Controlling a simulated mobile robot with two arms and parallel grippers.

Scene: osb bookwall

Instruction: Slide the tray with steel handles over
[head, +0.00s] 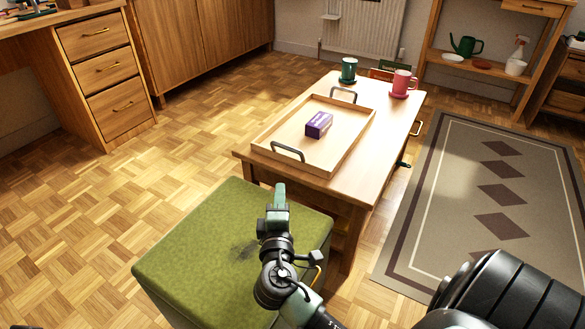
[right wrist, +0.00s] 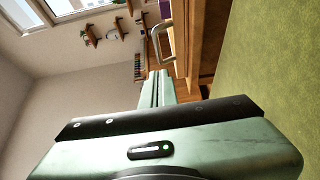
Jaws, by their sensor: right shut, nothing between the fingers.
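The wooden tray (head: 338,150) with steel handles lies on the low wooden table (head: 399,135). Its near handle (head: 288,151) faces me and its far handle (head: 343,95) is at the back end. A purple box (head: 319,124) sits inside the tray. My right gripper (head: 280,192) is shut and empty above the green ottoman, short of the table's near edge and apart from the tray. In the right wrist view the shut fingers (right wrist: 161,82) point toward a steel handle (right wrist: 161,42). My left gripper is not in view.
The green ottoman (head: 185,255) stands against or close to the table's near end. A green mug (head: 348,70) and a red mug (head: 402,83) stand at the table's far end. A patterned rug (head: 455,180) lies to the right. Parquet floor is clear at left.

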